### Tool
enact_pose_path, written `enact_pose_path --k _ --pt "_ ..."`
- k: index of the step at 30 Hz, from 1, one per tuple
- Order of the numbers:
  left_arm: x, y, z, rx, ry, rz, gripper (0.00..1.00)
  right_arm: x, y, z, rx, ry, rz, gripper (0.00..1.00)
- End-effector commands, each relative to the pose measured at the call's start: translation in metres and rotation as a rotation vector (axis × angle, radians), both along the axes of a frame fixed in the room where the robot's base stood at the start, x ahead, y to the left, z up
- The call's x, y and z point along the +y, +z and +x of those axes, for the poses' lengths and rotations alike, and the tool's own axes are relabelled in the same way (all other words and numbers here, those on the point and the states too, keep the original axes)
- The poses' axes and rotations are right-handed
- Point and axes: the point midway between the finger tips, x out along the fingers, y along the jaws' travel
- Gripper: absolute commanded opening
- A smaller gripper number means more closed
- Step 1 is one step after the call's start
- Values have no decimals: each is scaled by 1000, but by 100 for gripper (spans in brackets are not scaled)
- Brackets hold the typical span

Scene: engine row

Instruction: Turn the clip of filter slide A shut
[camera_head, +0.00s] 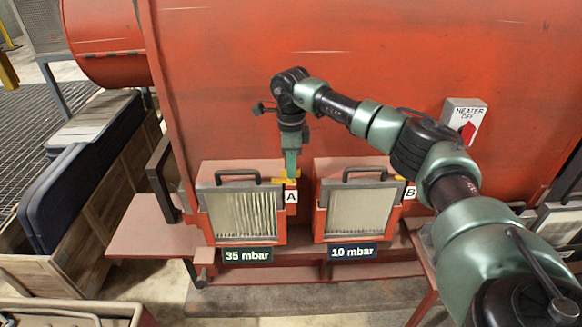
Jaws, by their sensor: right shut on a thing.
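Filter slide A (243,215) is a pleated pale filter in a grey frame with a dark top handle. It sits in the left red housing above a "35 mbar" plate. Its yellow clip (279,180) is at the upper right corner of the housing, just above the white "A" label (291,197). My right gripper (291,174) comes down from above and is shut on this clip, hiding part of it. The clip's exact angle is hard to tell. My left gripper is not in view.
Filter slide B (359,211) sits in the right housing above a "10 mbar" plate, with its own yellow clip (398,178). A large red tank (230,80) stands behind. A wooden crate (97,205) with dark panels stands at the left.

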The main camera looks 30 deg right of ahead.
Motion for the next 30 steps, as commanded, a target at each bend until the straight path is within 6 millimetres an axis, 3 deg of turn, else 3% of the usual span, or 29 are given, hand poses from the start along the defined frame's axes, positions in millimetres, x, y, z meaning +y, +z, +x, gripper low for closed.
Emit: enact_pose_path --k 13,16,26,30 --pt "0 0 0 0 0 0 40 -1 2 1 -6 -16 0 0" --pt "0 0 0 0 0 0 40 -1 2 1 -4 -15 0 30" --pt "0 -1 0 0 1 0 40 0 2 1 -3 -12 1 30" --pt "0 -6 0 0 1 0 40 0 14 1 -6 -12 1 30"
